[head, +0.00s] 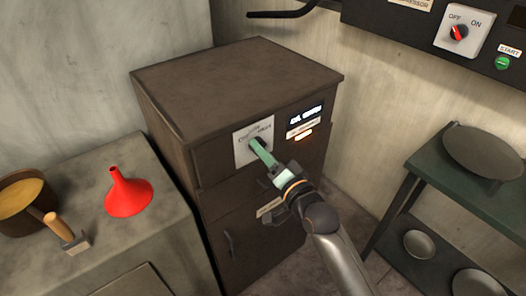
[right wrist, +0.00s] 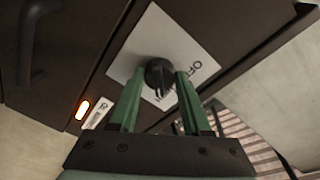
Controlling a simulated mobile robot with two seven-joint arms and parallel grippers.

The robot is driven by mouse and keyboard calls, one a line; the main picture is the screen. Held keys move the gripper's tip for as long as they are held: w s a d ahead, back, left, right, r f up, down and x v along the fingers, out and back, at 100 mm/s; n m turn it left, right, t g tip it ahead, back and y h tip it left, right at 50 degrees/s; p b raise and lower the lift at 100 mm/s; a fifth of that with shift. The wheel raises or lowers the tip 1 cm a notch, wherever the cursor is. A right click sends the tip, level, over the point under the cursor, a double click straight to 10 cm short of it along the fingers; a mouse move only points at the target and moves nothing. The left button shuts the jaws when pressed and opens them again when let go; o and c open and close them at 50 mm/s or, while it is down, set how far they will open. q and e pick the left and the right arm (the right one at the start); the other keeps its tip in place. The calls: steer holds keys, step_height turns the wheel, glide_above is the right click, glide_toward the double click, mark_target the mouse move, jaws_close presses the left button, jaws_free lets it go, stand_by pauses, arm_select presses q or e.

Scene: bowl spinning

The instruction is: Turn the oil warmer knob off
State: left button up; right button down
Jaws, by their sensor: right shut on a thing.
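The oil warmer is a dark brown cabinet (head: 238,80) with a pale knob plate (head: 241,154) on its front; the plate also shows in the right wrist view (right wrist: 188,44). The round black knob (right wrist: 158,71) sits on this plate. My right gripper (head: 259,147) reaches the knob with its green fingers. In the right wrist view the fingers (right wrist: 160,82) stand on either side of the knob, shut on it. In the head view the fingers hide most of the knob. The lettering is partly covered, so I cannot tell the exact setting. My left gripper is not in view.
An orange light (head: 303,137) glows right of the plate. A red funnel (head: 129,193) and a bowl of yellow contents (head: 20,197) stand on the left counter. A green shelf with a pan (head: 484,150) is at right. A control panel with a red switch (head: 459,32) hangs above.

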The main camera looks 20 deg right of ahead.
steer(key=shift+n, duration=0.3)
steer(key=shift+p, duration=0.3)
steer(key=n+y+p, duration=0.1)
steer(key=n, duration=0.5)
steer(key=n+p, duration=0.2)
steer(key=n, duration=0.4)
steer(key=n+y+p, duration=0.1)
steer(key=n+p, duration=0.1)
steer(key=n, duration=0.4)
steer(key=shift+w+d+f+n+t+y, duration=0.1)
steer(key=shift+d+f+n+t+y, duration=0.1)
steer(key=shift+n+t+y, duration=0.1)
steer(key=shift+c, duration=1.8)
jaws_free()
